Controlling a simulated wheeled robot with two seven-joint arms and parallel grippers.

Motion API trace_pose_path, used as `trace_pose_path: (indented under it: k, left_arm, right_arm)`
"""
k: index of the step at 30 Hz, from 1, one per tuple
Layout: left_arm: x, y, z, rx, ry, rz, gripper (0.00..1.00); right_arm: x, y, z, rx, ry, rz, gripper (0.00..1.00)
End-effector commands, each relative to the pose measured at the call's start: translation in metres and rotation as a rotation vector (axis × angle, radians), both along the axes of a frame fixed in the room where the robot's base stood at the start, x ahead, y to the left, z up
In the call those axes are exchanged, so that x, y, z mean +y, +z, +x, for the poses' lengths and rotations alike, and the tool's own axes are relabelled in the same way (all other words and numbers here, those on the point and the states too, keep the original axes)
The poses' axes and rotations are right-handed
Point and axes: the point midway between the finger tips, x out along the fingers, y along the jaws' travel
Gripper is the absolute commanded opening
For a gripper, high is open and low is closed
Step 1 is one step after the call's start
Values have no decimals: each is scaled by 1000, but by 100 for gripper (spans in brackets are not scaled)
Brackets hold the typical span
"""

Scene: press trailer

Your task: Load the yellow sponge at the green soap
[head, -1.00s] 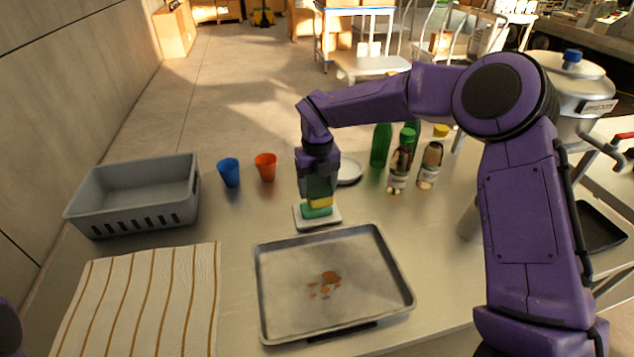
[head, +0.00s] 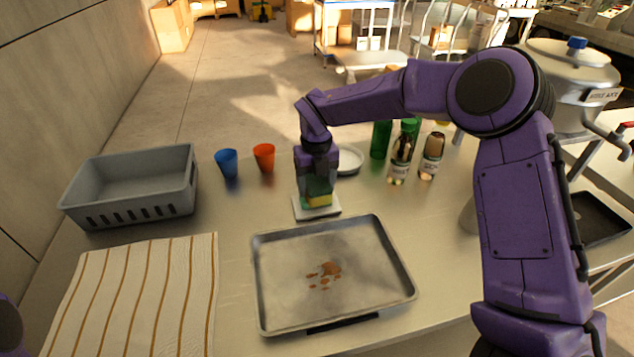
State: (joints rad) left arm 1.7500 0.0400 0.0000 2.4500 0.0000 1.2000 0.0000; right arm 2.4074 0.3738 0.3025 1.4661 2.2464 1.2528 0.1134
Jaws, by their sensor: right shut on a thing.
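My right gripper (head: 317,190) points down and is shut on the yellow sponge (head: 319,201), of which a low strip shows under the fingers. The sponge is right over the white soap dish (head: 328,211), down at the green soap. The soap is almost wholly hidden by the sponge and gripper; I cannot tell for sure whether they touch. The metal tray (head: 290,300) with reddish-brown stains (head: 326,273) lies in front of the dish. My left gripper is out of view.
A grey crate (head: 130,187) and a striped cloth (head: 140,295) are at left. Blue (head: 227,163) and orange (head: 264,157) cups stand behind the dish, left of my gripper. A white plate (head: 349,160) and several bottles (head: 400,158) are behind to the right.

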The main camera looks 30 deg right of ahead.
Motion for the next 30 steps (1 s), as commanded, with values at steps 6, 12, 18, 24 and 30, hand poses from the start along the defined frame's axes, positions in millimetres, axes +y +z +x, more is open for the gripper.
trace_pose_path:
  k: [6,12,18,24,30]
  left_arm:
    - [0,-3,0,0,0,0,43]
    - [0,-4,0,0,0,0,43]
    - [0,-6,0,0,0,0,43]
    - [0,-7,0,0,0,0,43]
    - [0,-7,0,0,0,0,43]
  right_arm:
    - [0,-3,0,0,0,0,43]
    - [0,-6,0,0,0,0,43]
    - [0,-8,0,0,0,0,43]
    - [0,-9,0,0,0,0,43]
    - [0,-10,0,0,0,0,43]
